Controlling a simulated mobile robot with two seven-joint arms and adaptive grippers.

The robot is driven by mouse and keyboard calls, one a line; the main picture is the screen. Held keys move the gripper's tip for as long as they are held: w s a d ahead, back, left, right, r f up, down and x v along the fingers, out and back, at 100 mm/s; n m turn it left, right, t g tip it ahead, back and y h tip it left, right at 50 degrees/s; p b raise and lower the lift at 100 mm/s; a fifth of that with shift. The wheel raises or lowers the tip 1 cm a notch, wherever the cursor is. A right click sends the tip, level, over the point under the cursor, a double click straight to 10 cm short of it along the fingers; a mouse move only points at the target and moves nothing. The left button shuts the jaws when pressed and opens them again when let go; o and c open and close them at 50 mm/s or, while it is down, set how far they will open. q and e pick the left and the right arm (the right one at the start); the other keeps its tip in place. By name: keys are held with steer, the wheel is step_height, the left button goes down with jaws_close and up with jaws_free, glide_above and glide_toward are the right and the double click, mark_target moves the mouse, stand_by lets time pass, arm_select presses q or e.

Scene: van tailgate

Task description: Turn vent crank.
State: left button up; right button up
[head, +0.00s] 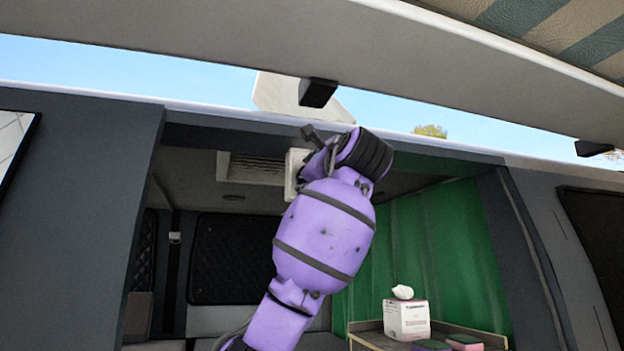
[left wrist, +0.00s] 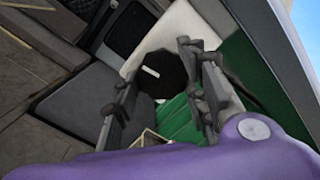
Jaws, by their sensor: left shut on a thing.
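My left arm reaches up to the van's ceiling opening in the head view, and its wrist hides most of my left gripper (head: 312,140). In the left wrist view my left gripper (left wrist: 164,65) has its two dark fingers on either side of a dark rounded piece (left wrist: 162,72) with a small white mark. The gripper is shut on this piece, which I take to be the vent crank's knob. A pale housing (head: 294,172) sits just left of my wrist, beside a slatted ceiling vent (head: 256,168). The crank's arm and its angle are hidden. My right gripper is not in view.
A green curtain (head: 430,255) hangs behind and right of my arm. A white tissue box (head: 407,319) and sponges (head: 465,342) stand on a wooden shelf at the lower right. The raised tailgate (head: 300,75) spans overhead, with black brackets (head: 317,93) below its edge.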

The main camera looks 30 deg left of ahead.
arm_select(q)
steer(key=shift+f, duration=0.15)
stand_by(0.4)
steer(key=o, duration=0.9)
steer(key=shift+a, duration=0.1)
steer(key=shift+c, duration=0.2)
steer(key=shift+o, duration=1.2)
steer(key=shift+s, duration=0.1)
steer(key=v, duration=1.2)
